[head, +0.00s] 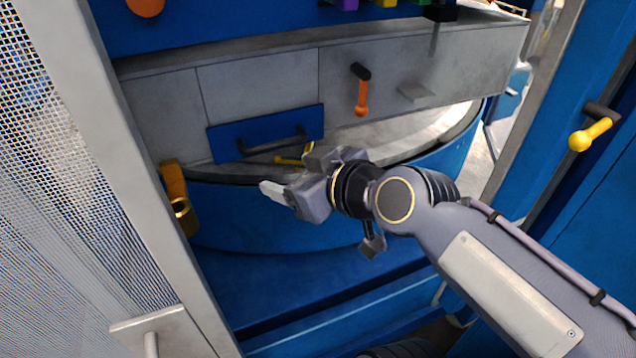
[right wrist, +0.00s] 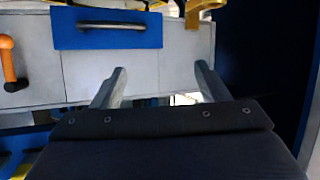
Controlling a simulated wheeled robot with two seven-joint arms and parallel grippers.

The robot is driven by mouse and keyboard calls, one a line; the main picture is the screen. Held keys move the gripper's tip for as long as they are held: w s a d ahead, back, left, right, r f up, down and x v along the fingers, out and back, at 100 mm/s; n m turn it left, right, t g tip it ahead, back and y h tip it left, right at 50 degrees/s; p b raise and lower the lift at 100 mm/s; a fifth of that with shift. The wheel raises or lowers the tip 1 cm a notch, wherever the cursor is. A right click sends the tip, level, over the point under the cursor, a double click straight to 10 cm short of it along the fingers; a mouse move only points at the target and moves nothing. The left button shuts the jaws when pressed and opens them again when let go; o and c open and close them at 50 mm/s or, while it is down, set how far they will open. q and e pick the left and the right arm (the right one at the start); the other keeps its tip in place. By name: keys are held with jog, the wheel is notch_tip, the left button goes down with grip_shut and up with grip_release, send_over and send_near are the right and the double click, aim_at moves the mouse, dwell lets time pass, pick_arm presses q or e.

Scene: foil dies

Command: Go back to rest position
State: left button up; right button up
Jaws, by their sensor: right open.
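My right gripper (head: 272,190) reaches in from the right in the head view. It hangs in front of the round blue machine base, below a blue plate with a dark handle (head: 272,140). In the right wrist view its two fingers (right wrist: 160,88) stand apart with nothing between them. The dark handle (right wrist: 112,25) on its blue plate shows beyond the fingers, apart from them. My left gripper is not in view.
A mesh door (head: 60,200) with a grey frame stands at the left. A blue door with a yellow-knobbed lever (head: 590,133) is at the right. An orange lever (head: 361,97) hangs on the grey panel. A yellow part (head: 290,160) lies close behind my right gripper.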

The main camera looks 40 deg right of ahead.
jog(key=shift+s+d+f, duration=0.2)
jog(key=shift+s+f, duration=0.4)
jog(key=shift+f, duration=0.05)
jog(key=s+a+f+m+g+y+b, duration=0.1)
jog(key=s+f+m+g+b, duration=0.1)
jog(key=s+f, duration=0.3)
jog(key=s+a+f+m+g+y+b, duration=0.1)
jog(key=s+f+g, duration=0.4)
jog(key=f, duration=0.8)
jog(key=shift+m+b, duration=0.55)
jog(key=shift+m, duration=0.15)
jog(key=shift+w+f, duration=0.1)
